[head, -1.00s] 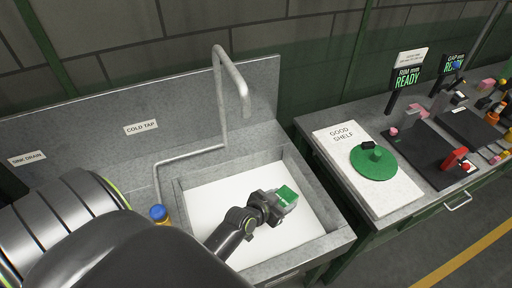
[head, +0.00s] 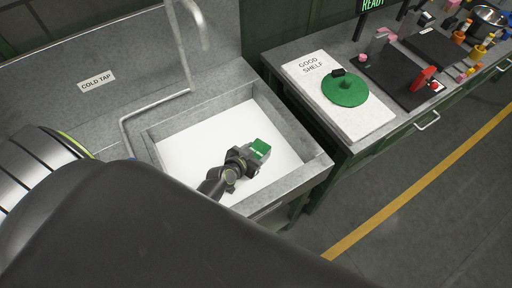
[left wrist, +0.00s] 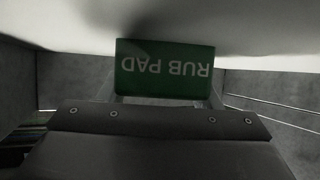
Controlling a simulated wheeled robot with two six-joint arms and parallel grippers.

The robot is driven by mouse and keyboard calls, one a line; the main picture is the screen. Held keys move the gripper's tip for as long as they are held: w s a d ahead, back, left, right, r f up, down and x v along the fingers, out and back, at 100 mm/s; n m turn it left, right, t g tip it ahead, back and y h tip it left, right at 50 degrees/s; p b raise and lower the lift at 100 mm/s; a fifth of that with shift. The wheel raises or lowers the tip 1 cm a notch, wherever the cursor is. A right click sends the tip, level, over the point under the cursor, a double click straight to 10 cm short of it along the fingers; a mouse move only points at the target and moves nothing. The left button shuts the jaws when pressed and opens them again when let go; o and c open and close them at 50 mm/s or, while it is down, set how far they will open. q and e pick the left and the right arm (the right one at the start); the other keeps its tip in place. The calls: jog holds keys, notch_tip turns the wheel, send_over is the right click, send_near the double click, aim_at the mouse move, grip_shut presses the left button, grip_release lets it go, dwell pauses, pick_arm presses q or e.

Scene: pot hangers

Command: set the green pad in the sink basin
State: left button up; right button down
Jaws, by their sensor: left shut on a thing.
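The green pad (head: 260,148) is a small block, and in the left wrist view its face (left wrist: 164,69) reads "RUB PAD" upside down. My left gripper (head: 248,154) is shut on it. In the head view the pad and gripper are over the white floor of the sink basin (head: 197,138), toward its right side. In the left wrist view the white floor is close to the pad, with grey walls at both sides; I cannot tell if the pad touches the floor. My right gripper is not in view.
A bent grey tap pipe (head: 183,50) rises at the back of the sink. To the right, a white board (head: 372,119) marked "GOOD SHELF" holds a round green lid (head: 345,92). A red-handled item (head: 424,76) lies on a dark mat beyond. My dark arm fills the lower left.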

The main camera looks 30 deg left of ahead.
pick_arm(q)
jog(key=shift+f, duration=0.1)
jog(key=shift+f+b, duration=0.1)
jog(key=shift+b, duration=0.2)
jog(key=o, duration=0.9)
jog(key=shift+o, duration=0.2)
jog(key=shift+r+p, duration=0.3)
jog(key=shift+p, duration=0.05)
jog(key=b+v, duration=0.1)
jog(key=v, duration=1.1)
jog(key=shift+f, duration=0.15)
